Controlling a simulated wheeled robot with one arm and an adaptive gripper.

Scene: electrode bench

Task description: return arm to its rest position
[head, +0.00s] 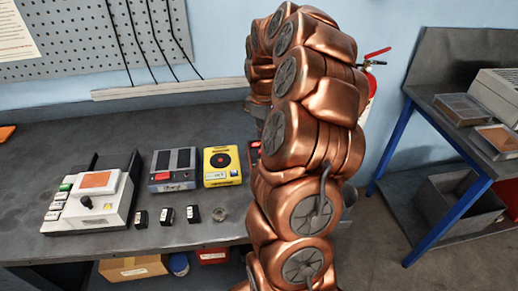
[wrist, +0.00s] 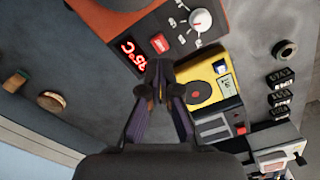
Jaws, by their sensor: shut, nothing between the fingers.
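My gripper (wrist: 160,75) shows in the wrist view, with its fingertips together and nothing between them. It hangs above the bench between the orange-red heated unit (wrist: 170,42) and the yellow device (wrist: 207,82). In the head view my copper-coloured arm stands tall and bent across the middle of the picture, and my gripper is hidden behind it. The bench (head: 120,250) carries several devices left of the arm.
A white instrument (head: 95,200), a grey two-panel device (head: 172,168) and the yellow device (head: 222,166) stand on the bench, with small black blocks (head: 166,216) in front. A blue-legged side table (head: 440,110) and a red extinguisher (head: 368,85) are at right.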

